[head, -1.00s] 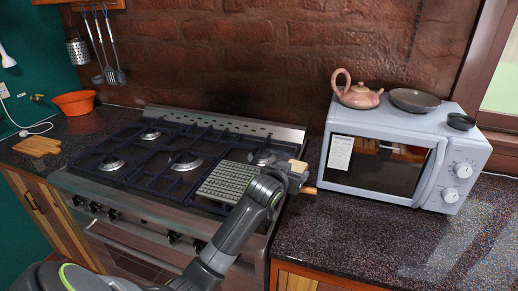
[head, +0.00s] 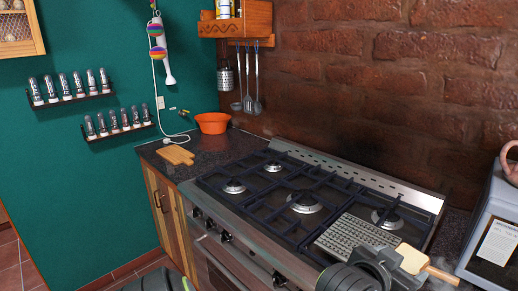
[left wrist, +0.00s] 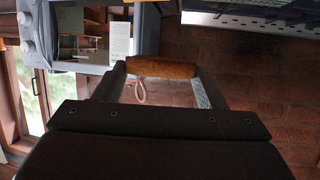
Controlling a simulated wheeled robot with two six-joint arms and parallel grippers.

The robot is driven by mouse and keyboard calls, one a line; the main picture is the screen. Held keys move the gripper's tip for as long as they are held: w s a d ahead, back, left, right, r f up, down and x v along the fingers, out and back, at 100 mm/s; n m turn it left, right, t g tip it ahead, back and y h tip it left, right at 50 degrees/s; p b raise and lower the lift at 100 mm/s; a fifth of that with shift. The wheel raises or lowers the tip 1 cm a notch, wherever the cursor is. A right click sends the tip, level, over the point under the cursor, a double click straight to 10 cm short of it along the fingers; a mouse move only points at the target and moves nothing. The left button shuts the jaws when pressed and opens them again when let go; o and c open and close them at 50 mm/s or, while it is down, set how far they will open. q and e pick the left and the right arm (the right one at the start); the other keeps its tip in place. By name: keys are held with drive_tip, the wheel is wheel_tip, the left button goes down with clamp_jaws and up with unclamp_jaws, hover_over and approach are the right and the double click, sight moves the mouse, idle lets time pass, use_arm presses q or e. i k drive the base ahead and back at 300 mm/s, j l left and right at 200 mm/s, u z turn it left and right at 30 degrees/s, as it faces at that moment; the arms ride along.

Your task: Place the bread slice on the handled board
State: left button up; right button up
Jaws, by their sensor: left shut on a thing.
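The bread slice (head: 411,260) is pale with a brown crust. My left gripper (head: 390,264) is shut on it, at the right end of the stove in the head view. In the left wrist view the slice shows edge-on as a brown strip (left wrist: 162,68) between the fingertips (left wrist: 160,72). The handled board (head: 176,155) is a small light-wood board lying flat on the dark counter left of the stove, far from the gripper. Nothing lies on the board. My right gripper is not in view.
The stove (head: 290,202) with black grates and a grey ridged plate (head: 352,236) lies between gripper and board. An orange bowl (head: 212,123) stands behind the board. A white cord (head: 178,139) runs close by. A wooden stick-like thing (head: 441,273) shows beside the bread. The microwave (head: 492,240) stands right.

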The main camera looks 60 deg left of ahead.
sight(177, 154)
drive_tip(key=j+u, duration=0.15)
drive_tip(key=j, duration=0.4)
drive_tip(key=j+u, duration=0.1)
drive_tip(key=j, duration=0.45)
drive_tip(key=j+u, duration=0.15)
drive_tip(key=j, duration=0.4)
drive_tip(key=i+j+u, duration=0.1)
drive_tip(key=j, duration=0.45)
drive_tip(key=i+j+u, duration=0.15)
drive_tip(key=j, duration=0.4)
drive_tip(key=i+j+u, duration=0.15)
drive_tip(key=j, duration=0.35)
drive_tip(key=i+j+u, duration=0.1)
drive_tip(key=j, duration=0.4)
drive_tip(key=i+j+u, duration=0.15)
drive_tip(key=j, duration=0.35)
